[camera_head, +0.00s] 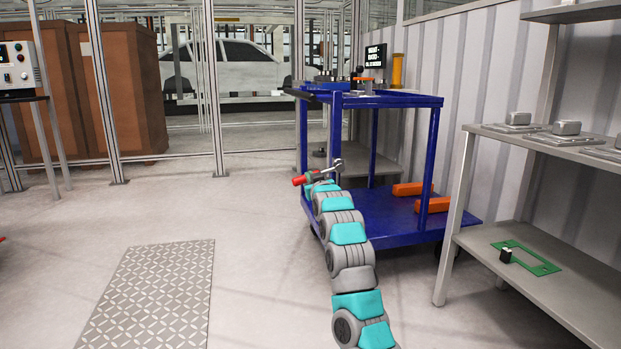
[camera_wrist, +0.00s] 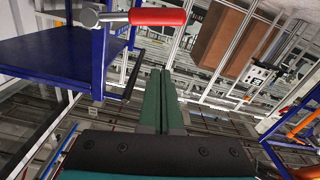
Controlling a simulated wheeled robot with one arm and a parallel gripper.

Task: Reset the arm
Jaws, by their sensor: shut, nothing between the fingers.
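My arm (camera_head: 348,233) stretches away from me toward the blue cart (camera_head: 400,101). My gripper (camera_wrist: 161,74) shows in the wrist view as two dark green fingers closed together, with nothing between them. In the head view the far end of the arm is small, and I cannot make out the fingers. A tool with a red handle and a metal head (camera_wrist: 157,17) lies beyond the fingertips in the wrist view, apart from them. The tool also shows in the head view (camera_head: 304,179) at the arm's far end, in front of the cart. What supports it is unclear.
The cart's top holds a small dark screen (camera_head: 375,56), a yellow cylinder (camera_head: 397,70) and other items. Orange blocks (camera_head: 432,205) lie on its lower shelf. A grey shelf unit (camera_head: 452,215) stands at right. Floor around the metal plate (camera_head: 155,295) at left is clear.

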